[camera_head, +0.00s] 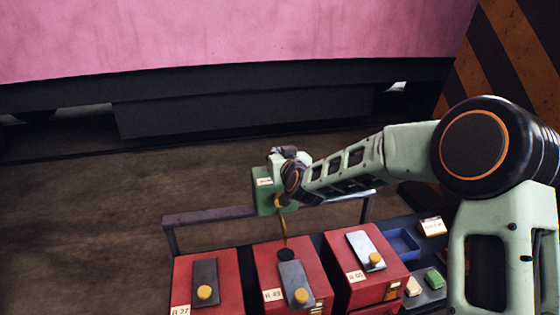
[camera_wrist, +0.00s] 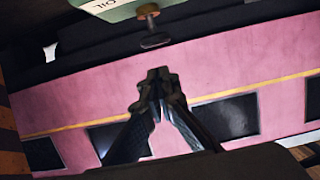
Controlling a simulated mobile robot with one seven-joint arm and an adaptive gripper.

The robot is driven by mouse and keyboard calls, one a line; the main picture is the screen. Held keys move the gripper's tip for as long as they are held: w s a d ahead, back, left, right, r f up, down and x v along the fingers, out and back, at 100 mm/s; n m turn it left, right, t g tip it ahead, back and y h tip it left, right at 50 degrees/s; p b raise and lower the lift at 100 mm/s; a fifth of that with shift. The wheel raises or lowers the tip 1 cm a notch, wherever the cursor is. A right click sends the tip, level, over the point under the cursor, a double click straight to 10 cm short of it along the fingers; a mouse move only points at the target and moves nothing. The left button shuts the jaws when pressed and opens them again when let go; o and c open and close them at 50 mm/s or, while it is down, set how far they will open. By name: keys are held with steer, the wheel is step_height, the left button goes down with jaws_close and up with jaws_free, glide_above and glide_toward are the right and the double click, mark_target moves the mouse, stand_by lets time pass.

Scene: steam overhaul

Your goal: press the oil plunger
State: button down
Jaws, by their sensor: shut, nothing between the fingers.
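The green oil box (camera_head: 264,190) with a pale label stands behind the red boxes in the head view. The wrist view looks upside down. There the oil box (camera_wrist: 112,8) shows at the top edge, with part of its "OIL" lettering. A brass collar (camera_wrist: 148,10) and a dark, round plunger knob (camera_wrist: 155,41) project from it. My gripper (camera_wrist: 158,74) is shut and empty, its tips a little apart from the knob in that picture.
Red boxes (camera_head: 207,278) with plates and yellow knobs stand in front. A thin brass pipe (camera_head: 284,228) runs down from the oil box to a dark round end. A grey rail (camera_head: 210,215) passes behind the boxes. A blue tray (camera_head: 402,243) lies at right. The pink vehicle (camera_head: 230,35) is beyond.

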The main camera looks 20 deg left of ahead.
steer(key=shift+b+v, duration=0.55)
steer(key=shift+v, duration=2.2)
steer(key=shift+w+r, duration=0.1)
